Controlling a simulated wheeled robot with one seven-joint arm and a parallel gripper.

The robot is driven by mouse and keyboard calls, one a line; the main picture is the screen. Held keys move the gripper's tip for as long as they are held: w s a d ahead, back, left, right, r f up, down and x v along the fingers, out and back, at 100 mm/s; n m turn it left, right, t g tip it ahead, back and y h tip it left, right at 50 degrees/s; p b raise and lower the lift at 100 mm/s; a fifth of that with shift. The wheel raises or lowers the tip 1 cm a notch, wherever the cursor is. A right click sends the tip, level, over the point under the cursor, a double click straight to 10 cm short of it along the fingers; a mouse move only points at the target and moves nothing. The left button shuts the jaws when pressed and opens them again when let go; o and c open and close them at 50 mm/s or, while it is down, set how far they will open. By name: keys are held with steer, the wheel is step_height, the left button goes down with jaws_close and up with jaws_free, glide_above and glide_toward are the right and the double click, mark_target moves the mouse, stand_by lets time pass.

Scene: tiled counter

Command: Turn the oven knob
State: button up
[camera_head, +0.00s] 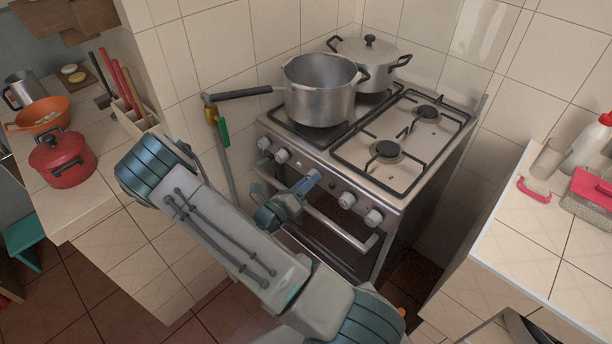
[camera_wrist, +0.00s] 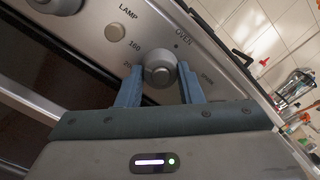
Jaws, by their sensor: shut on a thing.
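The stove (camera_head: 385,190) stands against the tiled corner, with a row of knobs along its front panel. In the wrist view, the round grey oven knob (camera_wrist: 160,72) sits below the word OVEN, with temperature marks around it. My gripper (camera_wrist: 159,84) has one finger on each side of this knob and is shut on it. In the head view, my gripper (camera_head: 311,180) is at the middle of the front panel and hides the oven knob.
Below the panel runs the oven door handle (camera_head: 335,228). An open pot (camera_head: 320,90) and a lidded pot (camera_head: 370,62) stand on the hob. A left counter holds a red pot (camera_head: 62,158); a right counter (camera_head: 530,250) is close to the stove.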

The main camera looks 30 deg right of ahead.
steer(key=n+p, duration=0.1)
steer(key=n, duration=0.2)
steer(key=n+t+p, duration=0.1)
steer(key=n+p, duration=0.1)
steer(key=n, duration=0.1)
steer(key=shift+s+y, duration=0.15)
steer(key=shift+y, duration=0.15)
stand_by(0.3)
steer(key=o, duration=1)
steer(key=b+v, duration=0.2)
steer(key=v, duration=1.1)
steer(key=shift+s+a+b, duration=0.15)
steer(key=shift+a+b, duration=0.15)
steer(key=shift+a, duration=0.1)
